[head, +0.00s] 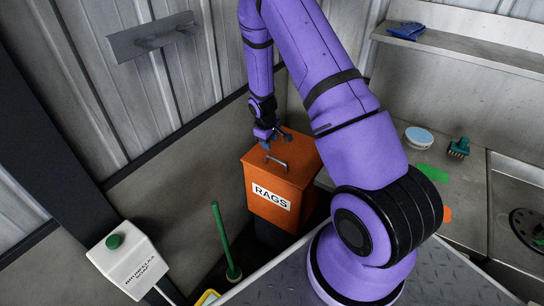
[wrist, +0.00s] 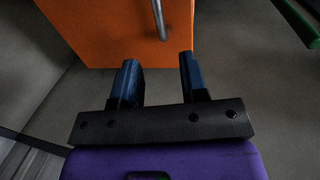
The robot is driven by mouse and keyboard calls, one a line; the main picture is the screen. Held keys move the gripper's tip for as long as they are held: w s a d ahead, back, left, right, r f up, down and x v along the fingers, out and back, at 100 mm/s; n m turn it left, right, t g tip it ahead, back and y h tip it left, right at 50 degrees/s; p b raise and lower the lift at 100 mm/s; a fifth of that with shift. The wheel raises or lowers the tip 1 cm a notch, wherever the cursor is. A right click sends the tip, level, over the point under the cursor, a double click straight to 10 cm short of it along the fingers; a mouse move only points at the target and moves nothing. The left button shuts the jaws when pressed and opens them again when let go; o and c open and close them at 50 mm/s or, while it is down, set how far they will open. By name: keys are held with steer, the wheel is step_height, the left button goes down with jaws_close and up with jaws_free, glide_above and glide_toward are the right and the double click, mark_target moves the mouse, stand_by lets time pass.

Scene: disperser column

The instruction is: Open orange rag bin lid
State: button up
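The orange rag bin (head: 279,213) stands in the corner with a white RAGS label on its front. Its lid (head: 294,157) is shut and carries a grey bar handle (head: 276,161). My gripper (head: 275,139) is above the back part of the lid, close to the handle. In the wrist view my gripper (wrist: 158,72) is open, with two blue fingers apart and nothing between them. The orange lid (wrist: 105,30) and the end of the handle (wrist: 160,20) show beyond the fingertips. I cannot tell whether the gripper touches the lid.
A green-handled tool (head: 224,240) stands left of the bin. A white soap dispenser (head: 131,262) is at lower left. On the counter right of the bin are a round tub (head: 418,137) and a green brush (head: 459,147). A wall shelf (head: 460,50) holds a blue item (head: 406,31).

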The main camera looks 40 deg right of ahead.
mark_target(272, 158)
steer(key=f, duration=0.3)
steer(key=d+f, duration=0.1)
steer(key=f, duration=0.5)
steer(key=shift+w+d+f, duration=0.1)
steer(key=shift+w+d, duration=0.2)
steer(key=shift+d, duration=0.05)
jaws_close()
